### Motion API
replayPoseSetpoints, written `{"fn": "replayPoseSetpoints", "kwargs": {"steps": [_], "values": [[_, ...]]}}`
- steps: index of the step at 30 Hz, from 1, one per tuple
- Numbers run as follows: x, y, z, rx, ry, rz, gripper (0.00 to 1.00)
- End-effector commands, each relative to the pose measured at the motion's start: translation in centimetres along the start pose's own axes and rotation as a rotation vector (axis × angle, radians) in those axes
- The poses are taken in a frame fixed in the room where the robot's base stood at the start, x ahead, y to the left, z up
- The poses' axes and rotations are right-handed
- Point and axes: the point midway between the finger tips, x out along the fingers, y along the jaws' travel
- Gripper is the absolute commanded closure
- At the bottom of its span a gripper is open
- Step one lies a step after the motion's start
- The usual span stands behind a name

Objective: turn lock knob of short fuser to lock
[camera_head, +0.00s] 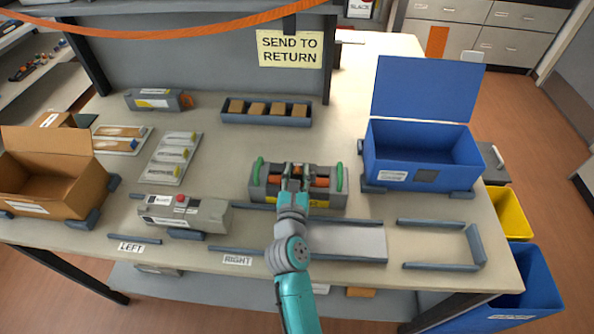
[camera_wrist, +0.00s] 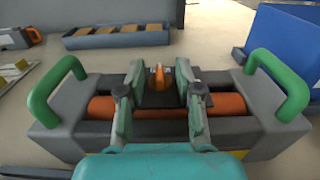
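The fuser (camera_head: 258,180) is a dark grey unit with an orange roller and a green handle at each end. It lies near the middle of the table and fills much of the wrist view (camera_wrist: 70,128). Its orange lock knob (camera_wrist: 156,76) stands upright on a dark block at the middle of the fuser. My gripper (camera_wrist: 159,90) is open over the fuser, with one finger on each side of the knob and a visible gap to it on both sides. In the head view my gripper (camera_head: 295,170) hides most of the knob.
A blue box (camera_head: 420,170) with a raised lid stands to the right. A tray of brown blocks (camera_head: 266,111) lies behind the fuser. A grey unit with a red button (camera_head: 210,215) lies to the left, beside an open cardboard box (camera_head: 50,190). Low rails (camera_head: 440,266) frame the front right.

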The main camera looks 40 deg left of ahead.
Motion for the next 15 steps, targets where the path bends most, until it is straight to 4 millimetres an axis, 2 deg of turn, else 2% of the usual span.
{"fn": "replayPoseSetpoints", "kwargs": {"steps": [10,11,14,15], "values": [[0.43,0.01,0.02,0.000,0.000,0.000,0.66],[0.42,0.01,0.02,0.000,0.000,0.000,0.71],[0.41,0.02,0.02,0.000,0.000,0.000,0.96],[0.41,0.01,0.02,0.000,0.000,0.000,1.00]]}}
